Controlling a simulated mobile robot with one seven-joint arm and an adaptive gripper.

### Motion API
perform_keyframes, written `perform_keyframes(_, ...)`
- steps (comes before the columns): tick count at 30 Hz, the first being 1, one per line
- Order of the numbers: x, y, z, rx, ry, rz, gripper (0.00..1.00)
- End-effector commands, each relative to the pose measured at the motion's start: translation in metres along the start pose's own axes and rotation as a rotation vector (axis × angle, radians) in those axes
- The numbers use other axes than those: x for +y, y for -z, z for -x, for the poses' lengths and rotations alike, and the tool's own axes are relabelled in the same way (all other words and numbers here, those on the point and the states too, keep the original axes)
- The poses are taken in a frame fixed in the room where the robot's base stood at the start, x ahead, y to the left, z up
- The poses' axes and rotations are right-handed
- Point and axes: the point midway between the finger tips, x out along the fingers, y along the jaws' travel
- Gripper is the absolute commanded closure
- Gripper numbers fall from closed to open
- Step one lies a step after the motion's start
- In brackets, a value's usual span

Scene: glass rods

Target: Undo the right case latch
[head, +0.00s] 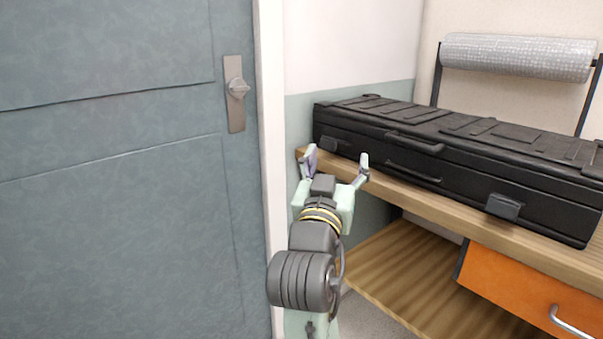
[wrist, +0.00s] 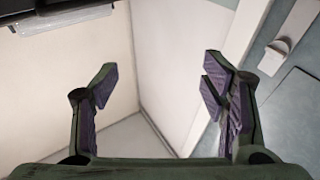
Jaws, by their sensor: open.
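A long black case (head: 460,165) lies shut on the wooden bench. Its right latch (head: 504,206) is a dark block on the front face, at the seam, and looks closed. Its left latch (head: 335,145) sits near the left end, partly close behind my gripper in the head view. My gripper (head: 337,165) is open and empty, in front of the bench's left end, well left of the right latch. In the wrist view my gripper (wrist: 155,85) has its fingers wide apart with only wall between them. A dark edge, seemingly of the case (wrist: 50,12), shows at the top left.
The wooden bench (head: 450,208) has a lower shelf (head: 385,265) and an orange drawer (head: 530,290) with a metal handle at right. A grey door (head: 110,170) with a knob (head: 238,88) stands at left. A wrapped roll (head: 517,56) hangs behind the case.

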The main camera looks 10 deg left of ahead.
Motion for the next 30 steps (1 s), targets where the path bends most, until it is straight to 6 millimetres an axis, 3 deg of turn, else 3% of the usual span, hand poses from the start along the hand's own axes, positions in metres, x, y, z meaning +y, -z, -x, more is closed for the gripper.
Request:
perform_keyframes(3, -0.021, -0.001, 0.006, 0.022, 0.046, -0.008, 0.33)
perform_keyframes(9, -0.042, 0.003, 0.013, 0.049, 0.095, -0.017, 0.33)
perform_keyframes(25, -0.053, 0.008, 0.017, 0.064, 0.122, -0.021, 0.33)
perform_keyframes(28, -0.074, 0.021, 0.023, 0.108, 0.175, -0.03, 0.33)
perform_keyframes(30, -0.1, 0.039, 0.035, 0.173, 0.248, -0.045, 0.33)
